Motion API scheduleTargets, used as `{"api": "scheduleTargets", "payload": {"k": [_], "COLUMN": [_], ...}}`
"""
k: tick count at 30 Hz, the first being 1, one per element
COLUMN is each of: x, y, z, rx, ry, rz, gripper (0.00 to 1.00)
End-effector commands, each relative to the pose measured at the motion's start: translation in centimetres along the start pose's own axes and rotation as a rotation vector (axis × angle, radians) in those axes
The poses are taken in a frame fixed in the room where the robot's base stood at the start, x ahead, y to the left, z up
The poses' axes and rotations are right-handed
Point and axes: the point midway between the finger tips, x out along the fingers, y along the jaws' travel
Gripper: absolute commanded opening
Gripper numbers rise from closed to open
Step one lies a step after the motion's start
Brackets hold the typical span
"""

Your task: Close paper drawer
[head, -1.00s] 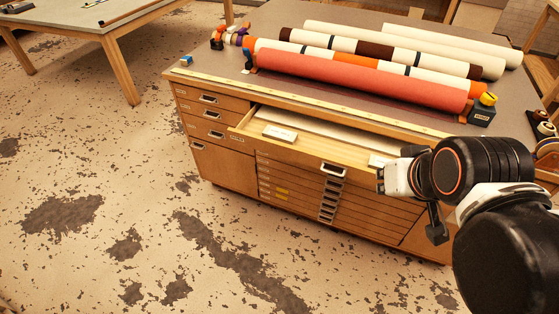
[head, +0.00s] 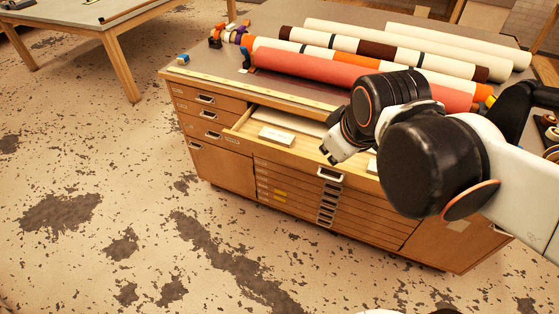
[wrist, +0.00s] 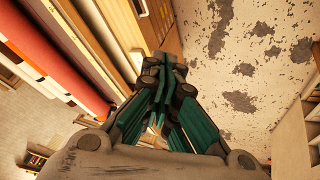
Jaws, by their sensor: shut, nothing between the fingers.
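The paper drawer (head: 292,155) is the wide top drawer of the wooden cabinet and stands pulled partly out. Its front has a metal handle (head: 330,175). White paper (head: 288,121) and a small white block (head: 276,135) show inside it. My gripper (head: 328,157) is shut and empty. In the head view its tip lies just above the drawer front near the handle; I cannot tell whether it touches. In the wrist view the shut fingers (wrist: 165,66) point toward the cabinet's wooden side. My arm hides the drawer's right part.
Rolls, including a red one (head: 330,75), lie on the cabinet's grey top (head: 210,72). Several shut drawers (head: 290,190) sit below the open one. Another table (head: 75,25) stands at the back left. The worn floor (head: 120,190) in front and left is clear.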

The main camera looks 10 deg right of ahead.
Motion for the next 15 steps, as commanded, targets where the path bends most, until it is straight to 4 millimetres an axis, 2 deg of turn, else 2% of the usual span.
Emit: {"api": "scheduleTargets", "payload": {"k": [8,15], "x": [3.7,8.9], "y": [0.1,-0.6], "z": [-3.7,-7.0], "rx": [-0.446,-0.933], "ry": [-0.068,-0.128], "rz": [-0.044,-0.118], "gripper": [0.0,0.0]}}
